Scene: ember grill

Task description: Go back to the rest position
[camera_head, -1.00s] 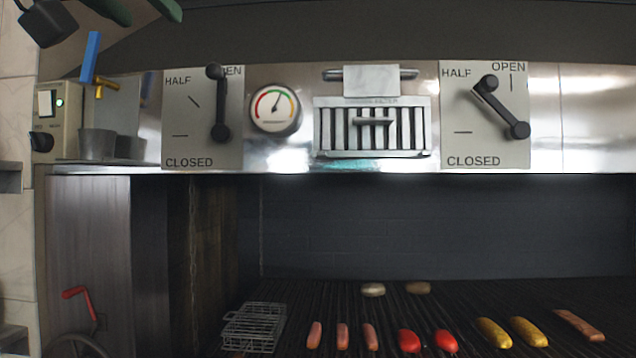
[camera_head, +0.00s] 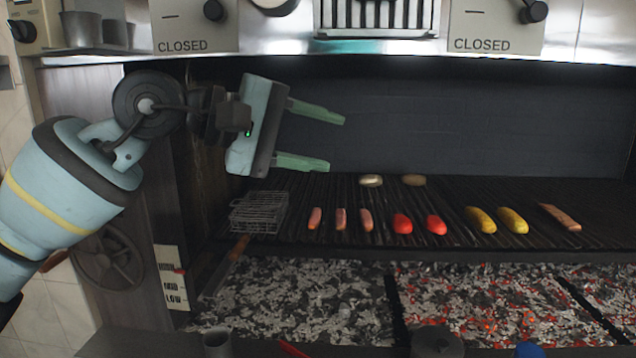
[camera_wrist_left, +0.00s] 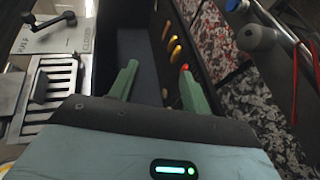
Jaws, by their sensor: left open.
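My left gripper (camera_head: 338,143) is in the head view, in front of the dark back wall of the grill and above the left part of the grate. Its two green fingers are spread apart, point to the right and hold nothing. In the left wrist view the open fingers (camera_wrist_left: 157,82) show with empty space between them. My right gripper is not seen in either view.
Sausages (camera_head: 341,219), red peppers (camera_head: 403,224), yellow corn-like pieces (camera_head: 481,220) and a wire basket (camera_head: 258,212) lie on the grate (camera_head: 330,238). Coals (camera_head: 300,300) lie below. A handwheel (camera_head: 108,258) is at left. A steel hood (camera_head: 290,45) hangs above.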

